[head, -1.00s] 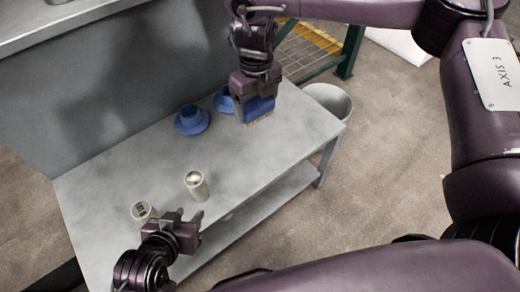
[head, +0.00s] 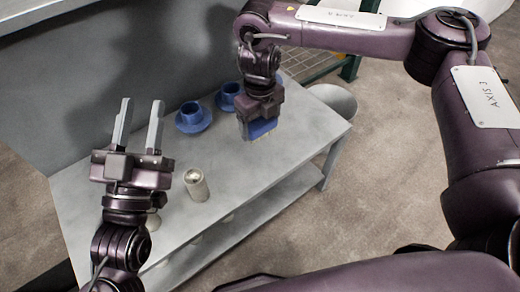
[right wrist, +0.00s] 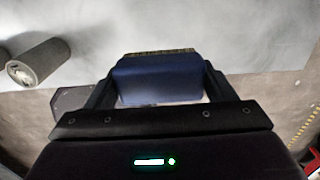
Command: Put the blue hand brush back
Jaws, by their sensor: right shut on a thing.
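The blue hand brush (head: 263,129) is in my right gripper (head: 262,117), over the back right part of the grey table (head: 275,165). In the right wrist view the brush (right wrist: 158,82) lies across between the two fingers of the right gripper (right wrist: 160,88), its bristle edge facing away. I cannot tell whether the bristles touch the table. My left gripper (head: 139,125) is open and empty, with fingers pointing up the picture, at the left of the table.
Two blue cups on saucers, one nearer (head: 192,118) and one farther (head: 229,95), stand left of the brush. A whitish bin (head: 337,100) stands beyond the right end. The table's right middle is clear.

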